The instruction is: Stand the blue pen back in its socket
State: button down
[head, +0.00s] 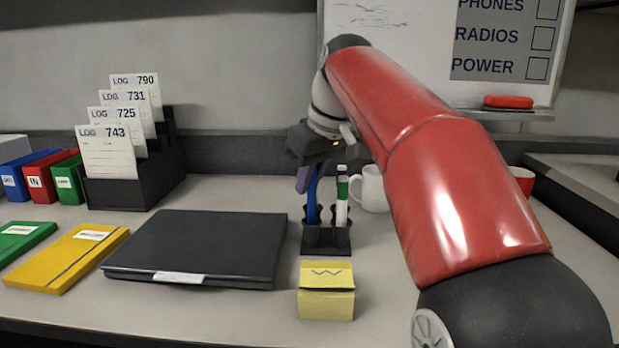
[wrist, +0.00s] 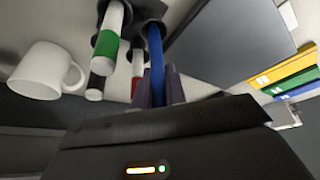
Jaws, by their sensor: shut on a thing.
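The blue pen (head: 312,204) stands nearly upright at the left socket of the black pen holder (head: 325,243). My gripper (head: 307,178) is shut on its upper part from above. In the wrist view the blue pen (wrist: 155,48) runs from between my fingers (wrist: 160,88) to the dark socket mouth of the holder (wrist: 148,10). Its lower end seems to be inside the rim, but its depth is hidden. A white marker with a green band (head: 342,200) stands in the socket to the right; it also shows in the wrist view (wrist: 107,45).
A marker with a red band (wrist: 138,62) is close beside my fingers. A white mug (head: 371,188) stands right of the holder. A yellow note block (head: 326,300) lies in front, a black laptop-like case (head: 205,245) to the left. Log cards (head: 107,155) stand behind it.

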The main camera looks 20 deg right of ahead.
jog(key=shift+f, duration=0.25)
jog(key=shift+f+b, duration=0.35)
jog(key=shift+b, duration=0.1)
jog(key=shift+f, duration=0.15)
jog(key=c, duration=1.4)
grip_release()
jog(key=shift+o, duration=0.2)
jog(key=p+v, duration=0.2)
jog(key=v, duration=0.5)
jog(key=shift+r, duration=0.35)
